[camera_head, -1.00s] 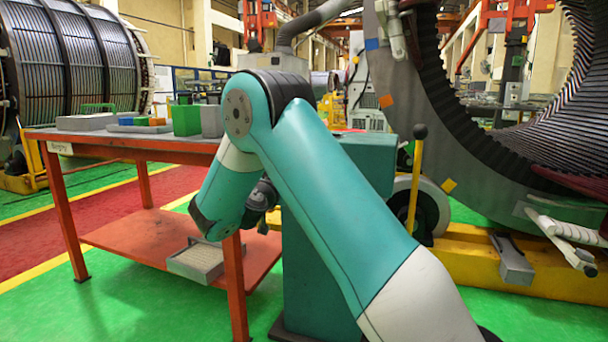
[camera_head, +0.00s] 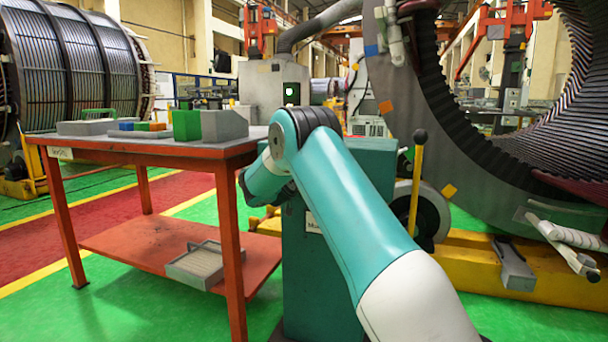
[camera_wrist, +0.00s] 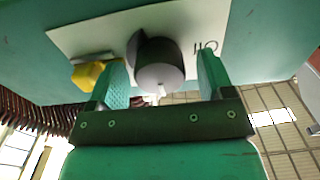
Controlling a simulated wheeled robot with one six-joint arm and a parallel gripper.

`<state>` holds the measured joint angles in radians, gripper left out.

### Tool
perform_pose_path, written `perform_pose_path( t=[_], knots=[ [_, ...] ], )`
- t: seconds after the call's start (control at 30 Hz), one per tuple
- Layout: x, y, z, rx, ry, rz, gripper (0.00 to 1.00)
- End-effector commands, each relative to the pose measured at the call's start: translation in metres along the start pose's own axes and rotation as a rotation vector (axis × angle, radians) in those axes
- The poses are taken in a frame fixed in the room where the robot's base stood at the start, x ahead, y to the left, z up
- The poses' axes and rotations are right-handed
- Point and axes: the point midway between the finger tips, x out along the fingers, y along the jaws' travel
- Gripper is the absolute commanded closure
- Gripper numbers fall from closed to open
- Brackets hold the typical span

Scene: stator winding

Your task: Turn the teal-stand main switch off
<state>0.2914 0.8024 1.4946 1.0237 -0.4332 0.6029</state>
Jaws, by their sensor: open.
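The teal stand (camera_head: 305,265) is beside the red table, with a white label (camera_head: 313,222) on its side, partly hidden by my arm. In the wrist view a grey, rounded switch knob (camera_wrist: 160,66) projects from a white plate (camera_wrist: 80,38) on a teal surface. Dark marks are on the plate right of the knob. My gripper (camera_wrist: 163,68) is open, with one green finger on each side of the knob and visible gaps between. Contact with the knob does not show.
A yellow part (camera_wrist: 92,74) lies close to the left finger. The red table (camera_head: 150,148) carries grey and green blocks, with a tray (camera_head: 205,262) on its lower shelf. A lever with a yellow shaft (camera_head: 415,190) and the large stator ring stand at right. Green floor is clear in front.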

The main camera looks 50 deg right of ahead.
Motion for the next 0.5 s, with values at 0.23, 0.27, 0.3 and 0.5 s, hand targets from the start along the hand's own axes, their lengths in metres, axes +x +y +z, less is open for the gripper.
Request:
perform_pose_path(
  t=[0.23,0.27,0.3,0.5],
  knots=[
    [-0.0004,-0.0001,0.0001,0.0,0.0,0.0,0.53],
    [-0.0004,-0.0001,0.0001,0.0,0.0,0.0,0.6],
    [-0.0004,-0.0001,0.0001,0.0,0.0,0.0,0.69],
    [-0.0005,-0.0001,0.0,-0.004,-0.001,0.0,0.75]
  ],
)
